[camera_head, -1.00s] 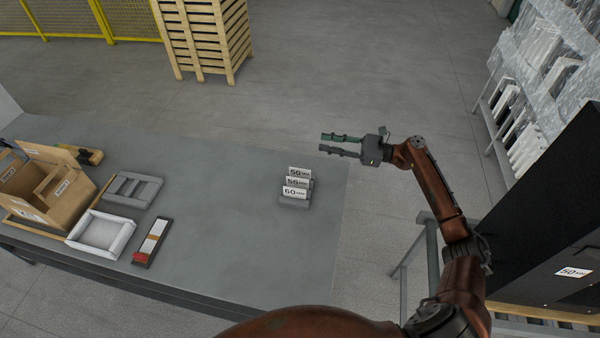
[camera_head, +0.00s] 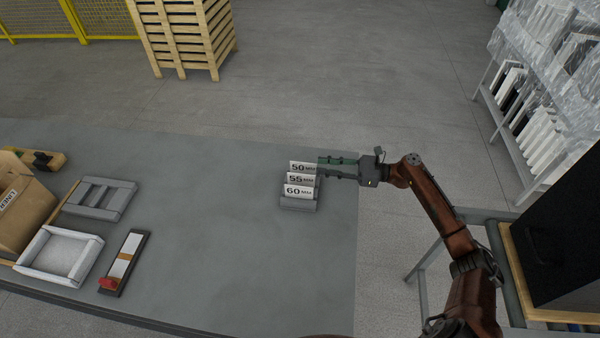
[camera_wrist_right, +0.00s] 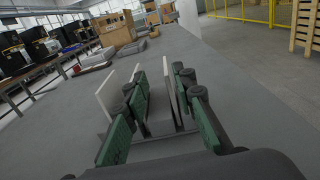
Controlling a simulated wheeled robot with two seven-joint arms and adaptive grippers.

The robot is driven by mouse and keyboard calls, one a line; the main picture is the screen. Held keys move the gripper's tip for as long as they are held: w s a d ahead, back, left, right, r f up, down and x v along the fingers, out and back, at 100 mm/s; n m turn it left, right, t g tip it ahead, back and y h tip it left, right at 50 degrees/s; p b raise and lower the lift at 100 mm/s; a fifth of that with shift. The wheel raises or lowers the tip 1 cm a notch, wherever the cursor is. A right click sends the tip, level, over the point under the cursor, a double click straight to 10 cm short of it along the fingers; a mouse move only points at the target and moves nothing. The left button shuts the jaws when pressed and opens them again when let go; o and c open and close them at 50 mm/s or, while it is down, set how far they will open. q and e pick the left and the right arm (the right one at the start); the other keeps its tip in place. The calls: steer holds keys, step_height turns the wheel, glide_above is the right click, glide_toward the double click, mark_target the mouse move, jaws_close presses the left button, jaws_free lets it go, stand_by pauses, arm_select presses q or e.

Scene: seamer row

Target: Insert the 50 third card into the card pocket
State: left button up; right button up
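The 50 card (camera_head: 303,168) is white and stands rearmost in a small grey holder (camera_head: 298,204), behind the 55 card (camera_head: 300,180) and the 60 card (camera_head: 298,192). My right gripper (camera_head: 319,167) is at the right end of the 50 card, with its fingers apart. In the right wrist view, the open fingers (camera_wrist_right: 160,105) have a white card (camera_wrist_right: 171,95) between them, close to the right finger. Another white card (camera_wrist_right: 107,95) is outside the left finger. Whether a finger touches a card I cannot tell. My left gripper and the card pocket are not in view.
A white tray (camera_head: 95,247), a grey slotted tray (camera_head: 128,188), a narrow tray with a red item (camera_head: 118,284) and a cardboard box (camera_head: 20,215) are on the left of the table. A black cabinet (camera_head: 565,235) stands at right. The table between trays and card holder is clear.

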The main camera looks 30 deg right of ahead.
mark_target(303, 163)
steer(key=shift+x, duration=0.95)
steer(key=shift+w+a, duration=0.25)
steer(key=shift+w, duration=0.05)
steer(key=x, duration=0.1)
steer(key=b+x, duration=0.1)
steer(key=x, duration=0.1)
steer(key=b+x, duration=0.1)
steer(key=shift+w+f, duration=0.4)
steer(key=shift+w+a+r, duration=0.1)
steer(key=shift+w+a, duration=0.1)
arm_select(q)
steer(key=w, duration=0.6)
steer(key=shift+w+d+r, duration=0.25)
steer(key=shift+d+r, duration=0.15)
arm_select(e)
jaws_close()
